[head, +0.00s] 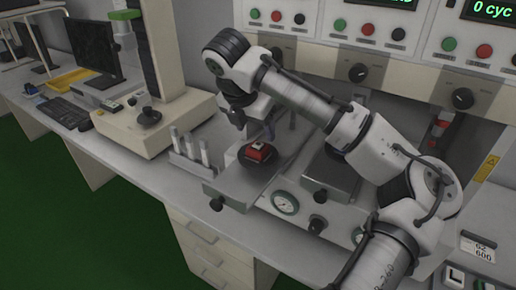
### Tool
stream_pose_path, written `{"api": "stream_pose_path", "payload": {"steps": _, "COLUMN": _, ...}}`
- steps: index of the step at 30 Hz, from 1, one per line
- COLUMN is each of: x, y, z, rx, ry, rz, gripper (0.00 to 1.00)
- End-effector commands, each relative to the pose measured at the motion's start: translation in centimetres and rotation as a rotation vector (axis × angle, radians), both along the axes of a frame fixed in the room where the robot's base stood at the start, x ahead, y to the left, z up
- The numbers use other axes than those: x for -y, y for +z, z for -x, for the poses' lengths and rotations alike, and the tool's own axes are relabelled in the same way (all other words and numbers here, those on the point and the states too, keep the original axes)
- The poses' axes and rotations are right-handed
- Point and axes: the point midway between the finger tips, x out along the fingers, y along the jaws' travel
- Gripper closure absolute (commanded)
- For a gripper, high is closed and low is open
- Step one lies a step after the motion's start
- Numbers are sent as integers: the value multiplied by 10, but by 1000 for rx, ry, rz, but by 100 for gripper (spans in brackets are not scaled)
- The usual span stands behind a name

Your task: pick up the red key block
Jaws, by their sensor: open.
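A small red block (259,152) with a pale top mark sits on a dark round base on a grey metal plate (232,182) in the middle of the bench; it looks like the red key block. My gripper (254,127) hangs just above it, with one finger at the upper left and the other at the upper right. The jaws are open and look empty. The gap between the fingertips and the block is hard to judge from this view.
Pale cylinders (188,146) stand in a holder left of the plate. A beige instrument with a dark knob (149,117) is farther left. Gauges (285,203) line the front. A control panel with buttons (449,45) rises behind. A dark-topped unit (331,174) stands right of the plate.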

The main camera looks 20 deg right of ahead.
Motion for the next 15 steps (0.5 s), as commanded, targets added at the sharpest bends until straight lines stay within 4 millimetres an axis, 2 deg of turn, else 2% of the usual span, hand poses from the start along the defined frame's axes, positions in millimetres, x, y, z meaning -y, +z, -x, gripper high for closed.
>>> {"api": "stream_pose_path", "payload": {"steps": 5, "x": 3, "y": -10, "z": -2, "rx": -1, "ry": 1, "rz": -1, "gripper": 33}}
{"api": "stream_pose_path", "payload": {"steps": 15, "x": 12, "y": -53, "z": -9, "rx": 1, "ry": 0, "rz": -1, "gripper": 33}}
